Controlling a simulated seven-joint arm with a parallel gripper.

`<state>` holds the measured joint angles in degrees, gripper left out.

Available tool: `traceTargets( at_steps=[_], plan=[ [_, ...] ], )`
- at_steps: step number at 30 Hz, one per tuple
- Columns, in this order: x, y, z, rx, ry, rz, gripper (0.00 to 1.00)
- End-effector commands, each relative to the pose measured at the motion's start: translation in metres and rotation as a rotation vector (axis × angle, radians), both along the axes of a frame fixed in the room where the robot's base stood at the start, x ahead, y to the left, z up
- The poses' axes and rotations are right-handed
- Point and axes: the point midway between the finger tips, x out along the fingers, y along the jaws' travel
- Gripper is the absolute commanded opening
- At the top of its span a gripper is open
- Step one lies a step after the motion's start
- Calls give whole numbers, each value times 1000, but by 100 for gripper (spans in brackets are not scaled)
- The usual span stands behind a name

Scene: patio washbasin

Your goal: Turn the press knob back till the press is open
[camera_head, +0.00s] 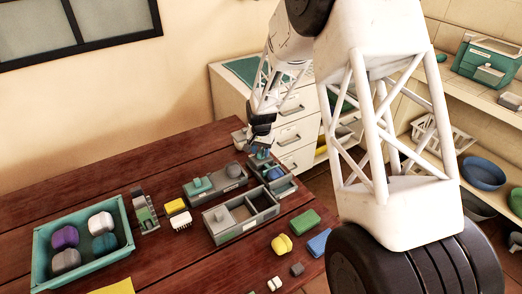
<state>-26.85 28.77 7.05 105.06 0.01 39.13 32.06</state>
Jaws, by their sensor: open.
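My gripper (262,148) hangs at the far right part of the wooden table, fingers pointing down. It is just above a small grey and teal device with blue parts (283,184), which I take to be the press. The knob is too small and too covered by my gripper to make out clearly. I cannot tell whether the fingers touch the knob or how far the press is open.
A grey two-compartment box (228,226) and a grey unit with a teal block and round knob (215,186) stand left of the device. A teal tray (45,248) holds several coloured pieces. Loose green (305,222) and yellow (281,244) blocks lie in front.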

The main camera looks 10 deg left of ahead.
Motion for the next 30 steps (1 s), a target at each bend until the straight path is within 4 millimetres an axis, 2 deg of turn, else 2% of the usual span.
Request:
traceTargets(
  at_steps=[6,14,23,30],
  plan=[
    [0,0,0,0,0,0,41],
    [0,0,0,0,0,0,1],
    [0,0,1,0,0,13,0],
    [0,0,1,0,-1,86,0]
  ],
)
